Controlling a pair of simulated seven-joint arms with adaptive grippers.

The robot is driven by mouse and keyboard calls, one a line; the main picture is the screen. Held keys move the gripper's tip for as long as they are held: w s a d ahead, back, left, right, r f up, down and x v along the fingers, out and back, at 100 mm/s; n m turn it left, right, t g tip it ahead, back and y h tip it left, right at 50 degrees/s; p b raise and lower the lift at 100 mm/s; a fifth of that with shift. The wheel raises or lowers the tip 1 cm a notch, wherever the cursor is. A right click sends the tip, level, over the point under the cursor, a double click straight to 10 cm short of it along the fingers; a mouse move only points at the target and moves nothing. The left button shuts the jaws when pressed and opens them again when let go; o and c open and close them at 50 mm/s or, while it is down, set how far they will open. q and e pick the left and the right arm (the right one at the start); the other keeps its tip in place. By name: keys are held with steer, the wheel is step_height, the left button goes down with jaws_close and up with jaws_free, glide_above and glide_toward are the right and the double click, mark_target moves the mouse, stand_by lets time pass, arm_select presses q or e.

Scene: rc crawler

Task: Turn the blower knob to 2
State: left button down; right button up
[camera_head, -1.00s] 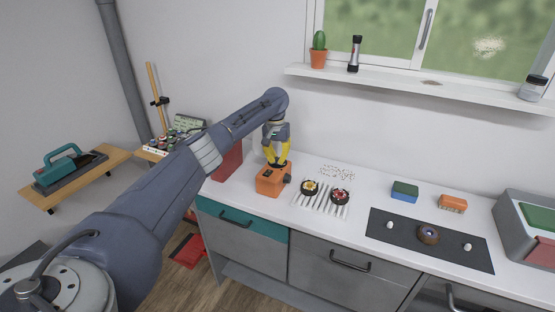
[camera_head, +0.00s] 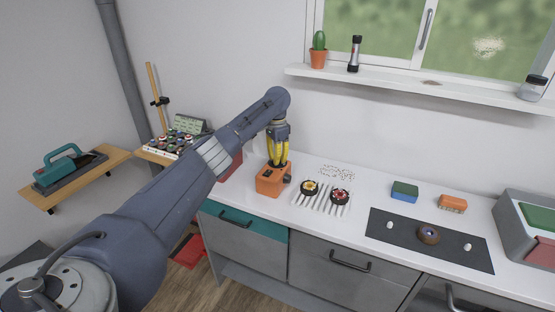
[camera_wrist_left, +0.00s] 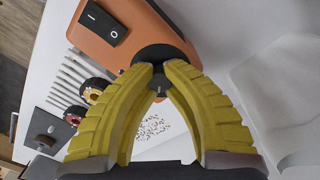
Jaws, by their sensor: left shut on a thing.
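The orange blower box (camera_head: 270,182) stands on the white counter, left of the wheel tray. Its top carries a black switch, which shows in the left wrist view (camera_wrist_left: 104,23) with a white circle mark. My left gripper (camera_head: 278,165) points down at the box from above, its yellow fingers close together. In the left wrist view, the fingertips (camera_wrist_left: 158,75) meet on a round black knob (camera_wrist_left: 153,54) at the box's edge and are shut on it. The fingertips partly cover the knob, and I cannot read any numbers around it. My right gripper is not in view.
A dark round part (camera_head: 288,180) sticks out at the box's right side. A striped tray (camera_head: 320,207) with two small wheels stands to the right. A dark mat (camera_head: 400,243) lies further right. A shelf (camera_head: 410,85) hangs above, and a red object stands behind my arm.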

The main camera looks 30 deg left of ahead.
arm_select(q)
steer(key=m, duration=0.4)
steer(key=shift+m, duration=1.7)
steer(key=shift+r+m, duration=0.1)
steer(key=shift+m, duration=0.2)
steer(key=c, duration=1.2)
jaws_free()
steer(key=r, duration=1.1)
steer(key=shift+w+a+r, duration=0.1)
steer(key=shift+w+r, duration=0.15)
steer(key=shift+r, duration=0.15)
